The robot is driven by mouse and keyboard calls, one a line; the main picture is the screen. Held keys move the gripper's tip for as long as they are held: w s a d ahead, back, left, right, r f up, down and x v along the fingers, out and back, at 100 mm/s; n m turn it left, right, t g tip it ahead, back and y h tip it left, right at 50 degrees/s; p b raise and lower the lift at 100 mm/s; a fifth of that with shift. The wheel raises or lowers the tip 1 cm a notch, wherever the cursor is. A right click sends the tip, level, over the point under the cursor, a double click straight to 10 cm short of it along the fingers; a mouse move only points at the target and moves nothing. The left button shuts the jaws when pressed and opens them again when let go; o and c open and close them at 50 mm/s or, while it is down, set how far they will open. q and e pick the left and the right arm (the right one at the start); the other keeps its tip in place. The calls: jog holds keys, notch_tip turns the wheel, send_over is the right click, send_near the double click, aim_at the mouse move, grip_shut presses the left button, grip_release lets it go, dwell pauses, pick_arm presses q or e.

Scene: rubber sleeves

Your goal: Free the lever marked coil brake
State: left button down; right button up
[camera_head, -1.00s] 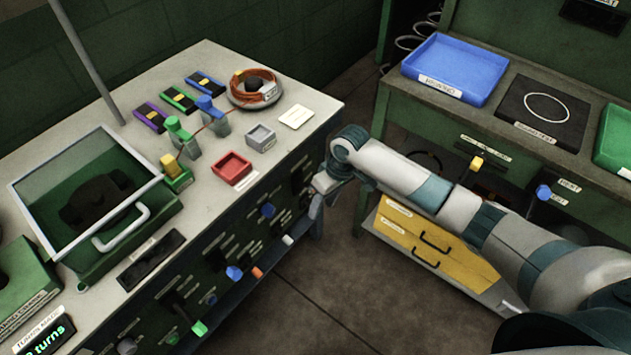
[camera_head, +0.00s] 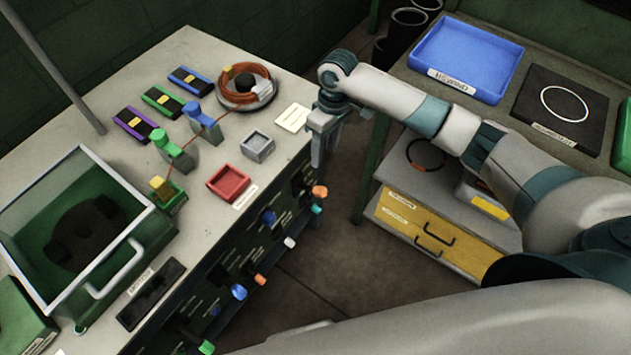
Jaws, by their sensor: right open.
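Several levers with coloured ends stick out of the dark front panel of the left bench: orange (camera_head: 320,191), teal (camera_head: 316,208), blue (camera_head: 268,218), white (camera_head: 290,242), a lower orange (camera_head: 260,279), a lower blue (camera_head: 239,291) and green (camera_head: 207,346). Their labels are too small to read, so I cannot tell which is marked coil brake. My right gripper (camera_head: 323,150) is open, points down and looks empty. In the picture it is beside the bench's right edge, above the upper orange end and apart from it. My left gripper is not in view.
On the bench top (camera_head: 215,155) are a red tray (camera_head: 229,183), a grey tray (camera_head: 257,146), an orange cable coil (camera_head: 248,87) and a clear-lidded green box (camera_head: 140,250). A second bench with a blue tray (camera_head: 466,55) and yellow drawer (camera_head: 420,225) stands right. Floor shows between them.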

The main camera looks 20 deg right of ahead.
aim_at(319, 187)
jog(key=f+p, duration=0.1)
jog(key=f, duration=0.4)
jog(key=s+a+f+p, duration=0.1)
jog(key=f, duration=0.5)
jog(key=a+f+p, duration=0.1)
jog(key=f, duration=0.5)
jog(key=shift+s, duration=0.4)
grip_shut()
jog(key=shift+f, duration=0.1)
